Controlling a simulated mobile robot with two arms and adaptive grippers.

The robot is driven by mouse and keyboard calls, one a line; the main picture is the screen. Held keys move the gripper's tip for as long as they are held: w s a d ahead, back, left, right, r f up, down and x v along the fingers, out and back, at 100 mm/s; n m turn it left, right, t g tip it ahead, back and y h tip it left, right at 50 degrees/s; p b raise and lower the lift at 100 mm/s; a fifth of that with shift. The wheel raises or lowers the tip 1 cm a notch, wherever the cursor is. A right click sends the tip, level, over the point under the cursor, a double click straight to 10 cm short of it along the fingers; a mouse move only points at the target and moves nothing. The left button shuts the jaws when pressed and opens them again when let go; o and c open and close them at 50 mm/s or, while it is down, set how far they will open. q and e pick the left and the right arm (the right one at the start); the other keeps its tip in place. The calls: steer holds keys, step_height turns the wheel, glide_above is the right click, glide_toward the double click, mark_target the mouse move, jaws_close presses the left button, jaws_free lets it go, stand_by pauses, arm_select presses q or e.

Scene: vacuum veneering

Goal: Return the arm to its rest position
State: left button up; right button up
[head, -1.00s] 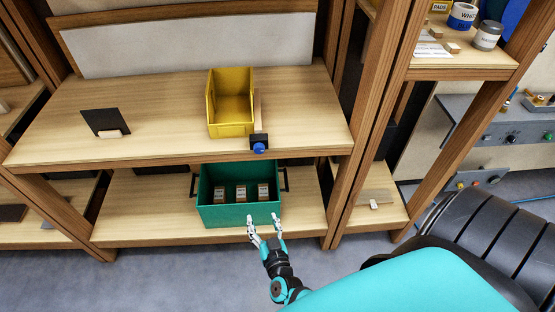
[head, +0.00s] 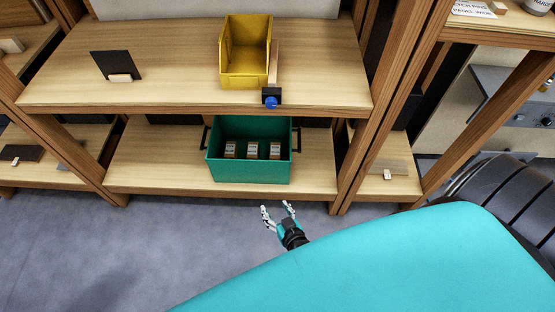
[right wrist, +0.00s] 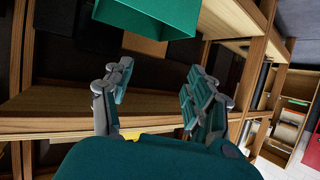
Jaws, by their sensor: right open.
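My right gripper (head: 277,212) is open and empty in the head view, over the grey floor in front of the lower shelf. It is apart from the green bin (head: 248,172), which stands on that shelf with several small labelled blocks inside. In the right wrist view the two fingers of my right gripper (right wrist: 155,105) are spread with nothing between them. The green bin (right wrist: 150,18) shows at the top of that view, beyond the fingers. My left gripper is in neither view.
A yellow bin (head: 246,75) stands on the upper shelf (head: 180,60), beside a blue-knobbed black piece (head: 271,98). A dark panel on a small stand (head: 116,66) is at the left. Wooden posts (head: 375,110) frame the shelves. The floor (head: 150,240) in front is clear.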

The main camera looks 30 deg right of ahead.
stand_by(0.4)
steer(key=s+a+f+n+g+y+b, duration=0.1)
steer(key=s+f+n+g+y+b, duration=0.3)
steer(key=s+f, duration=1)
steer(key=s+d+f+g+h, duration=0.1)
steer(key=s+f+g, duration=0.3)
steer(key=s, duration=0.5)
steer(key=s+d+f+g+h, duration=0.1)
steer(key=s+d+f+g, duration=0.3)
steer(key=s, duration=0.5)
step_height(320, 180, down, 2)
steer(key=shift+f+h, duration=0.1)
steer(key=shift+h, duration=0.3)
steer(key=shift+w, duration=0.1)
